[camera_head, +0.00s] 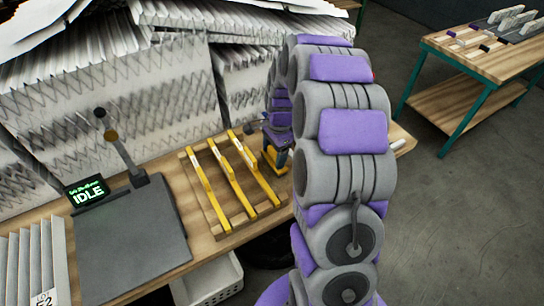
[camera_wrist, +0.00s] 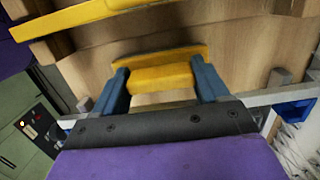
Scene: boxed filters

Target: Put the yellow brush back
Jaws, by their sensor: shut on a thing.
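My gripper (camera_head: 278,145) is at the right end of a wooden rack (camera_head: 224,228). In the wrist view my gripper (camera_wrist: 160,72) has its two blue fingers shut on a yellow brush (camera_wrist: 165,77). The held yellow brush (camera_head: 270,162) shows only partly in the head view, with the arm and gripper covering the rest. Several other yellow bars stand in a row in the rack, such as the left one (camera_head: 205,192) and the middle one (camera_head: 230,172). I cannot tell whether the held brush touches the rack.
Pleated filters (camera_head: 110,100) fill the back. A white bin (camera_head: 210,280) is below the table. Another table (camera_head: 480,55) stands at the right, across open floor.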

